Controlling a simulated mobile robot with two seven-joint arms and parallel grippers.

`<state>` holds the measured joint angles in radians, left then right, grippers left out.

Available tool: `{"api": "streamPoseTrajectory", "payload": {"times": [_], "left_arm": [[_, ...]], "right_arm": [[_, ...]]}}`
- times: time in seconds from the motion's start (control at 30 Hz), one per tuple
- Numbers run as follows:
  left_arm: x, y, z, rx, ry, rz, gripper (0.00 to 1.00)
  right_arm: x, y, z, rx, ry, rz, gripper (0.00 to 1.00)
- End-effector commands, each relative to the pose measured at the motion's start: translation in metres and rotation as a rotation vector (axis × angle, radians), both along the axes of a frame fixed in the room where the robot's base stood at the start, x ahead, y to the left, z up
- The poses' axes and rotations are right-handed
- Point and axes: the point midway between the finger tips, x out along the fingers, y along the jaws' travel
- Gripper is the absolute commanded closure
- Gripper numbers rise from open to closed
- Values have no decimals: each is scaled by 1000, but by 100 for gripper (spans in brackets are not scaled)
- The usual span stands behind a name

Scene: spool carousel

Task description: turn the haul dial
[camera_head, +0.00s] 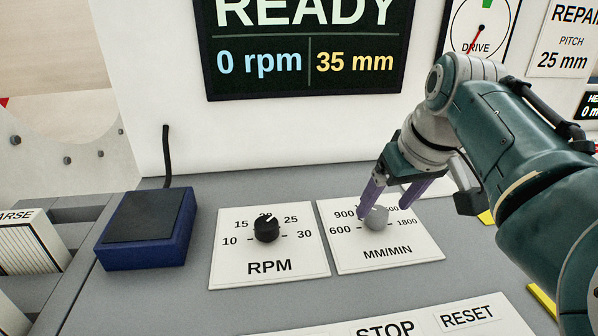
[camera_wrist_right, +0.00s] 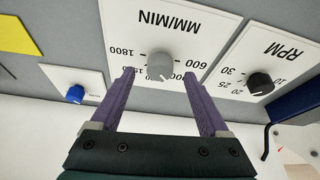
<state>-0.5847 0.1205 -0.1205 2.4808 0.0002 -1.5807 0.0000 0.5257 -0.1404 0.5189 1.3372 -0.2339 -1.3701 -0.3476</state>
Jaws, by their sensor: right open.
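The grey dial (camera_head: 376,218) sits on a white plate marked MM/MIN (camera_head: 388,252), with numbers from 600 to 1800 around it. I take it to be the haul dial. My right gripper (camera_head: 385,206) is open above it, its purple fingers pointing down, one on either side. In the right wrist view the grey dial (camera_wrist_right: 160,66) shows between the spread fingertips (camera_wrist_right: 159,77), with a gap on both sides. Some of the scale is hidden by the fingers, and I cannot make out the dial's pointer. My left gripper is not in view.
A black RPM dial (camera_head: 266,228) stands on the plate to the left. A blue box (camera_head: 148,228) with a cable is farther left. STOP and RESET labels (camera_head: 466,315) lie in front. A blue knob (camera_wrist_right: 76,94) shows in the wrist view. The screen (camera_head: 306,60) reads READY.

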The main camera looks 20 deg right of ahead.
Motion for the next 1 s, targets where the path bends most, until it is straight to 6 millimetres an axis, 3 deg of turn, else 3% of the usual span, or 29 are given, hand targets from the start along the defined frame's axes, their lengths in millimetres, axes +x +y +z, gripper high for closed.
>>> {"api": "streamPoseTrajectory", "payload": {"times": [0.2, 0.6, 1.0], "left_arm": [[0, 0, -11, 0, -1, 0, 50], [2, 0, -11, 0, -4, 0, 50], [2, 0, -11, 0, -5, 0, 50]], "right_arm": [[10, -2, -26, -1, 0, -1, 21], [13, -2, -31, -1, -1, -1, 21], [12, -2, -31, -1, -1, -1, 66]]}}
